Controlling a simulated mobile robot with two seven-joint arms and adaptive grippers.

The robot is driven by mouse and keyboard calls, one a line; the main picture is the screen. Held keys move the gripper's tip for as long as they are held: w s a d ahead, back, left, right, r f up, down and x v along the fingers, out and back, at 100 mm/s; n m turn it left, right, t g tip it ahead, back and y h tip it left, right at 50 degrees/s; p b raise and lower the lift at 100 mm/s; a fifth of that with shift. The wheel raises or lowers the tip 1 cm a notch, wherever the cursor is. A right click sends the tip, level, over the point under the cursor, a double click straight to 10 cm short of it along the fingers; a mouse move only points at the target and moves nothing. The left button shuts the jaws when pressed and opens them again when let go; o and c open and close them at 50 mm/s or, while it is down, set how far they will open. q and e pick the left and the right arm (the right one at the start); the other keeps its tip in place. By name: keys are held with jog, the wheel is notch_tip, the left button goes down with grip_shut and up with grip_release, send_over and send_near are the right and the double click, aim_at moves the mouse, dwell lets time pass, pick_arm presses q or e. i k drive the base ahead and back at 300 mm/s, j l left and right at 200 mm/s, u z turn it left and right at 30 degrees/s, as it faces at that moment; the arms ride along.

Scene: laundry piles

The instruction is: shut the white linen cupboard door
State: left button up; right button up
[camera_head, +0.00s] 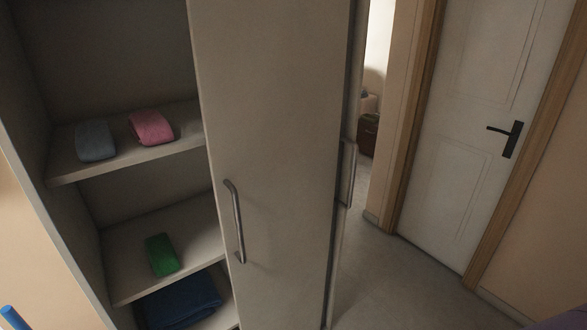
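The white linen cupboard stands open on the left, showing its shelves (75,170). A tall pale door panel (275,130) with a vertical bar handle (235,220) stands to the right of the open shelves. A second bar handle (348,173) shows at a narrow upright edge right of this panel. I cannot tell whether that edge is another door leaf, nor how the panel is hung. Neither of my grippers is in view, and nothing is seen touching the panel or its handle.
Folded grey (95,140), pink (151,127), green (161,255) and dark blue (182,300) cloths lie inside the cupboard. A white room door (470,140) with a black lever stands at the right. Grey floor (400,285) is clear. An unclear blue object (13,318) shows at lower left.

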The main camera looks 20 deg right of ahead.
aim_at(270, 75)
jog(key=j+z, duration=0.4)
jog(key=i+j+z, duration=0.1)
jog(key=j+z, duration=0.7)
jog(key=k, duration=0.05)
